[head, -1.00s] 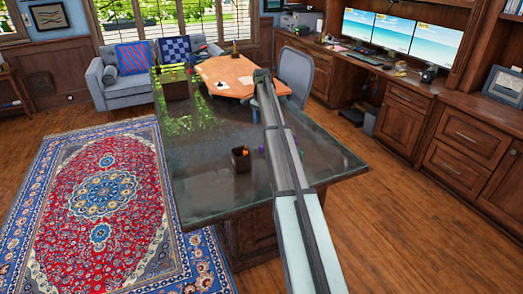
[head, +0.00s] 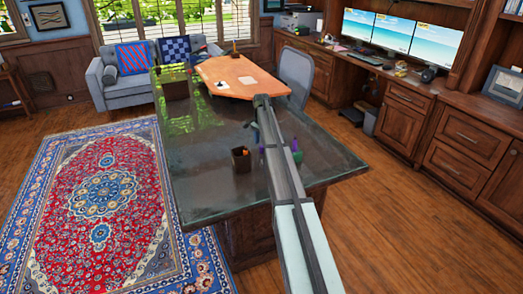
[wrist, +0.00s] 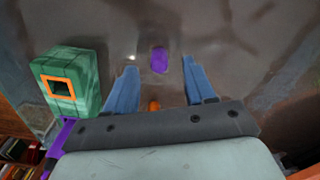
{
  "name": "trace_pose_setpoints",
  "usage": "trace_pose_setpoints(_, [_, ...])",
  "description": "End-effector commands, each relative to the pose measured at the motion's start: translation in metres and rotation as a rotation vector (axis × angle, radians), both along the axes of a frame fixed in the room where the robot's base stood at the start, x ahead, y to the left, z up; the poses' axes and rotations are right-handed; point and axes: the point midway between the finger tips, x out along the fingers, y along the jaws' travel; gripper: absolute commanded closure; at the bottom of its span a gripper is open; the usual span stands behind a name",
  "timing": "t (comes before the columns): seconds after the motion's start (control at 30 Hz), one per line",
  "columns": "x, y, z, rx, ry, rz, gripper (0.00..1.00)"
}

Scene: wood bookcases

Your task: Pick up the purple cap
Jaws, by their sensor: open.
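The purple cap (wrist: 159,61) is a small rounded purple piece on the dark glossy table top (wrist: 235,45) in the wrist view. My gripper (wrist: 161,72) is open, its two blue fingers apart on either side of the cap in the picture. I cannot tell how far above the table the fingertips are. In the head view my gripper (head: 253,132) shows partly beside my arm over the table. A purple thing (head: 294,146) shows just right of my arm there; I cannot tell whether it is the cap.
A green block with an orange square (wrist: 64,82) stands close left of my gripper, with a purple part below it. A small orange thing (wrist: 154,105) shows between the finger bases. A dark open box (head: 241,162) stands on the table, and an orange-brown desk (head: 240,78) adjoins behind.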

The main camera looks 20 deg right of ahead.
Motion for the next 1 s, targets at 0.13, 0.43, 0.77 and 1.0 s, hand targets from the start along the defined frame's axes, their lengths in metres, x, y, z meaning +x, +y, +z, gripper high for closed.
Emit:
trace_pose_setpoints(0.13, [-0.002,0.001,-0.021,0.000,0.000,0.000,0.46])
trace_pose_setpoints(0.43, [-0.001,0.001,-0.031,0.000,-0.002,-0.001,0.46])
trace_pose_setpoints(0.77, [-0.001,0.001,-0.031,0.000,-0.002,-0.001,0.74])
trace_pose_setpoints(1.0, [-0.001,0.001,-0.031,0.000,-0.002,-0.001,0.97])
